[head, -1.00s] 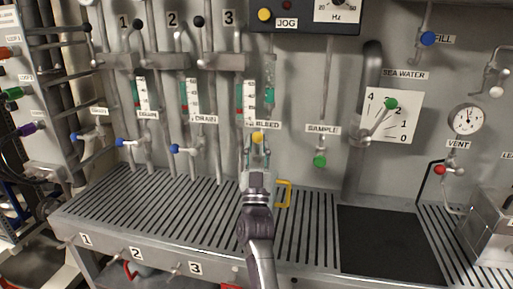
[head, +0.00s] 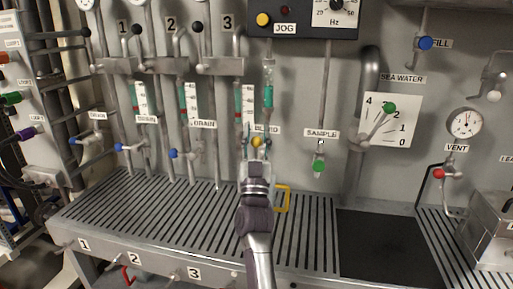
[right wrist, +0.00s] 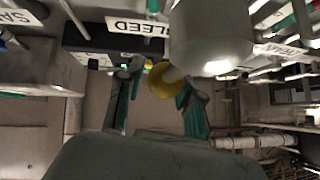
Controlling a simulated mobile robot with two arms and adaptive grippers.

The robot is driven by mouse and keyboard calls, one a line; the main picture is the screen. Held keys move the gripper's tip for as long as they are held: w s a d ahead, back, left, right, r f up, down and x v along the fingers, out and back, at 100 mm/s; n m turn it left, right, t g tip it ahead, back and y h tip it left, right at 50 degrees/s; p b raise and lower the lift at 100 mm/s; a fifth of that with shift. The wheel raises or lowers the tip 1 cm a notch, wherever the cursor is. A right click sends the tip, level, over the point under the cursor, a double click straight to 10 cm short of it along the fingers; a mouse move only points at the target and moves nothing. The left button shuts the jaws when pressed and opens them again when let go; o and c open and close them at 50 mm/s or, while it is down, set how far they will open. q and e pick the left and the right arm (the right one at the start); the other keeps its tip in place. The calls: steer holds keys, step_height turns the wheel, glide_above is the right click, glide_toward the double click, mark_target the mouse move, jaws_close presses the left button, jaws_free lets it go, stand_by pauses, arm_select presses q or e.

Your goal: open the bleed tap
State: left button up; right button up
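The bleed tap's yellow knob (head: 257,141) sits on the back panel below the BLEED label (head: 266,129), which is partly covered. My right gripper (head: 257,154) is in front of it, coming from below. In the right wrist view, the yellow knob (right wrist: 163,80) shows between the two fingertips of the right gripper (right wrist: 159,84). The fingers are apart, one on each side of the knob. I cannot tell whether either finger touches it. My left gripper is not in view.
The sample tap's green knob (head: 319,166) is to the right, and the blue drain taps (head: 173,153) are to the left. A yellow handle (head: 284,198) stands beside my right gripper. The slotted bench (head: 150,205) below is mostly clear.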

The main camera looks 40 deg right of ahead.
step_height(320, 180, up, 6)
stand_by(0.8)
